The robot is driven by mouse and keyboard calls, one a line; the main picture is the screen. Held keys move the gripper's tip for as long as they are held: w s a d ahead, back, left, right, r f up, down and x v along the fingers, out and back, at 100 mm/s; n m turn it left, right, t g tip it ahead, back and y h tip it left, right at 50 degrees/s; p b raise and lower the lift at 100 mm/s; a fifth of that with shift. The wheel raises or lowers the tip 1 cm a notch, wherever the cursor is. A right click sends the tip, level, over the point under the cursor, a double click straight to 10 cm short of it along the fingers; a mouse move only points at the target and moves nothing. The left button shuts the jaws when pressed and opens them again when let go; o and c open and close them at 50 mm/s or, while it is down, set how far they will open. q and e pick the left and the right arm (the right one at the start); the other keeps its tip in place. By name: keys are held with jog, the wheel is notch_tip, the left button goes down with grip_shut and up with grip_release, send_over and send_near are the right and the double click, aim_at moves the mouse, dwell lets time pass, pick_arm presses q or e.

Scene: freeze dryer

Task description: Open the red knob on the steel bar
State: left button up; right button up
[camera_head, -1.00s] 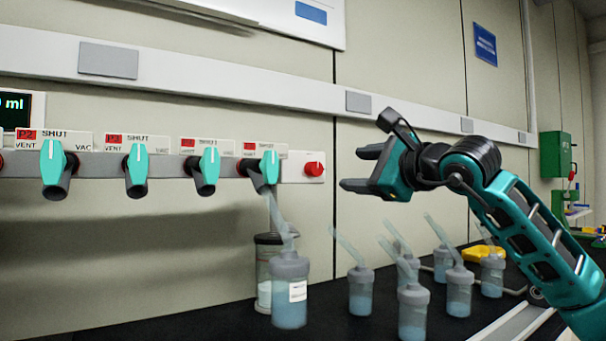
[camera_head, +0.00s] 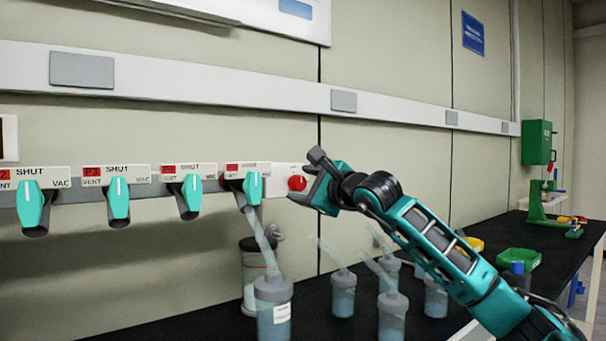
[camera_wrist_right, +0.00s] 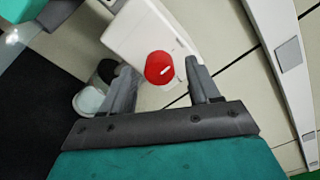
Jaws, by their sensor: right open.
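The red knob (camera_head: 297,183) sits on a white plate at the right end of the steel bar (camera_head: 88,190). The gripper is open and empty, with a finger on either side of the knob's line. In the head view my right gripper (camera_head: 305,178) is at the knob, partly beside it. I cannot tell whether the fingers touch it. My left gripper is not in view.
Several teal valve handles (camera_head: 118,198) hang along the bar to the left. More bottles (camera_head: 343,293) stand on the black bench below. A green device (camera_head: 545,205) stands far right.

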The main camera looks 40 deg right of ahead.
jog(key=shift+w, duration=0.45)
jog(key=c, duration=0.8)
jog(key=shift+c, duration=1.2)
